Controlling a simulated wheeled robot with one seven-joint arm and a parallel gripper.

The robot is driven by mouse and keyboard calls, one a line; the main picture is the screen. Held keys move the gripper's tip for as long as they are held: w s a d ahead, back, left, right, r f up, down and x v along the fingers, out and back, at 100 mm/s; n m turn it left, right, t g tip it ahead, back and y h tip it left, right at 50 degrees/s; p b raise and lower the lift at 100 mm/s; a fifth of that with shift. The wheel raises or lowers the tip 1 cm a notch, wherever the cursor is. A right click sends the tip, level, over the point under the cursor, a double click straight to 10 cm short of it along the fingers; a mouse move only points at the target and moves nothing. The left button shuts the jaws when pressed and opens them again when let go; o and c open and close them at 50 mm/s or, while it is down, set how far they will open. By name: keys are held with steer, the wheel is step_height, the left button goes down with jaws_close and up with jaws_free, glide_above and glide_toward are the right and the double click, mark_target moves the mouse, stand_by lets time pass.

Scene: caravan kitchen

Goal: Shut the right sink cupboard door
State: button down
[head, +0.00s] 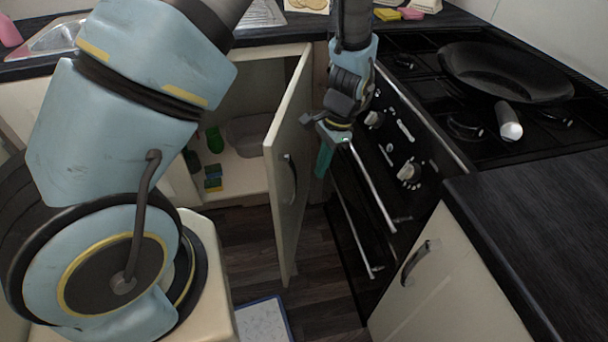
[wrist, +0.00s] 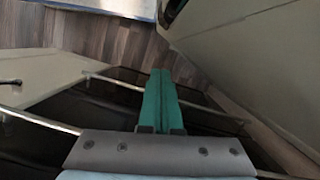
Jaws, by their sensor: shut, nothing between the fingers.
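The right sink cupboard door (head: 290,165) is cream and stands wide open, jutting out from the cupboard toward me. Its dark handle (head: 289,178) is on the face turned toward the oven. My gripper (head: 323,161) has green fingers, shut and empty, pointing down. It is to the right of the door, between the door and the oven front, and looks apart from the door. In the wrist view the shut fingers (wrist: 162,95) show in the middle, with the door (wrist: 245,50) at the upper right and part of its handle at the top.
The open cupboard holds a green bottle (head: 215,139), sponges (head: 213,178) and a pale basin (head: 247,135). The oven (head: 355,215) with bar handles is close on the right. A pan (head: 505,72) sits on the hob. A cream cupboard (head: 440,285) is at the lower right. A blue-edged mat (head: 263,320) lies on the floor.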

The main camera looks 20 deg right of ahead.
steer(key=shift+s+a+f+p, duration=0.1)
steer(key=shift+a+f+p, duration=0.2)
steer(key=shift+a, duration=0.45)
steer(key=shift+s+a+f+p, duration=0.1)
steer(key=shift+a+f+p, duration=0.1)
steer(key=shift+a+f, duration=0.4)
steer(key=shift+s+a+f+p, duration=0.15)
steer(key=shift+a+p, duration=0.1)
steer(key=shift+a, duration=0.65)
steer(key=shift+w+a, duration=0.1)
steer(key=shift+w, duration=0.05)
